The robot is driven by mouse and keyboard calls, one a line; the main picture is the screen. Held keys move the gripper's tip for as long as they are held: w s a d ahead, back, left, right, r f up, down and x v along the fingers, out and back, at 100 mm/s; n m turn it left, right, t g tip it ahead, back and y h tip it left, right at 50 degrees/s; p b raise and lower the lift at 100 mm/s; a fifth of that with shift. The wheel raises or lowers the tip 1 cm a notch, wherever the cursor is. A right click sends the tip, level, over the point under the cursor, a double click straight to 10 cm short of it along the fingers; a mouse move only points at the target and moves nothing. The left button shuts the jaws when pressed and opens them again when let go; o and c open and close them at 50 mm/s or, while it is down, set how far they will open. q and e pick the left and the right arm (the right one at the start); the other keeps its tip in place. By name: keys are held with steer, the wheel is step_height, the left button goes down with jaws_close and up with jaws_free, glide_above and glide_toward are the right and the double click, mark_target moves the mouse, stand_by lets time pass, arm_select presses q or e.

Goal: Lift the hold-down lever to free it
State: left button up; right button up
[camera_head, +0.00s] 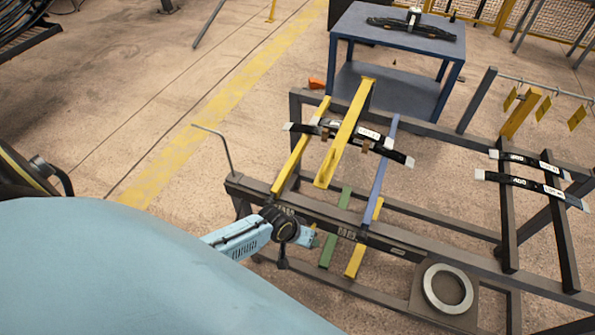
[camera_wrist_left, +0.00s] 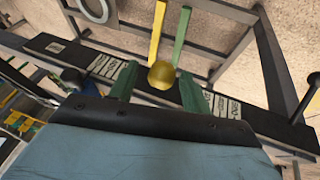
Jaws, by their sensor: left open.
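In the left wrist view a round yellow knob (camera_wrist_left: 161,75) shows between the two green fingers of my left gripper (camera_wrist_left: 157,82). Gaps show on both sides of it, so the gripper is open around or just above it; which, I cannot tell. The knob looks like the end of the hold-down lever, but the rest of that part is hidden. In the head view my left gripper (camera_head: 308,236) is at the rack's near rail, partly hidden by its wrist. A thick yellow bar (camera_head: 346,132) slants over the dark leaf springs (camera_head: 378,142). My right gripper is not in view.
The dark steel rack (camera_head: 415,243) fills the middle and right. More leaf springs (camera_head: 530,182) lie on its right side, and a metal ring (camera_head: 447,288) sits on a near plate. A bent grey rod (camera_head: 222,146) stands at the left. A blue table (camera_head: 390,40) stands behind.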

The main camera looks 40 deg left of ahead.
arm_select(q)
steer(key=p+v, duration=0.3)
steer(key=v, duration=0.9)
steer(key=shift+r, duration=0.4)
steer(key=shift+s+a, duration=0.1)
steer(key=shift+s, duration=0.05)
steer(key=s+a+f+g+y+b, duration=0.1)
steer(key=s+f+b, duration=0.35)
steer(key=f, duration=0.75)
steer(key=s+a+f+y+b, duration=0.1)
steer(key=s+a+f+b, duration=0.15)
steer(key=s+f, duration=0.6)
steer(key=s+d+f+m+g+b, duration=0.2)
steer(key=s+d+f+m+b, duration=0.2)
steer(key=s+f, duration=1.4)
steer(key=f+b, duration=0.1)
steer(key=b, duration=0.2)
steer(key=shift+d+f+g, duration=0.15)
steer(key=shift+f+g, duration=0.05)
steer(key=shift+g, duration=0.2)
